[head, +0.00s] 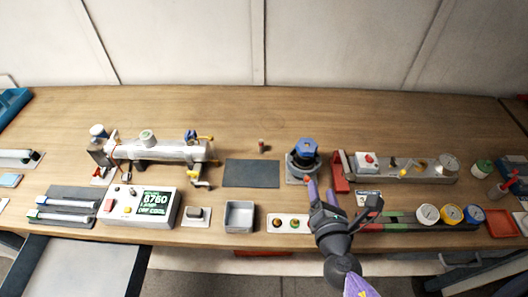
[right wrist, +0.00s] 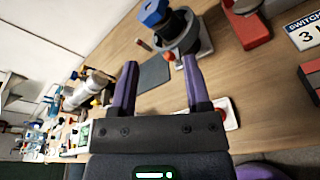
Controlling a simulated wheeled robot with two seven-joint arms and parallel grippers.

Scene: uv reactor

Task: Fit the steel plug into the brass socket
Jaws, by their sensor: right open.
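I cannot tell for sure which part is the steel plug. A small grey block with a dark top (head: 196,214) sits on a pale pad right of the control box. The brass socket is also unclear; brass-coloured fittings (head: 200,178) show at the right end of the steel cylinder unit (head: 155,150). My right gripper (head: 321,187) is open just in front of the blue-capped device (head: 304,158). In the right wrist view its fingers (right wrist: 160,65) are apart, with a small red part near the right finger; I see nothing clamped between them. My left gripper is out of view.
A dark mat (head: 251,173) lies mid-table, with a small brown upright piece (head: 262,146) behind it. A grey tray (head: 239,216), button plate (head: 288,223) and control box (head: 138,208) line the front. Gauges (head: 451,214) stand at right. The table's back strip is clear.

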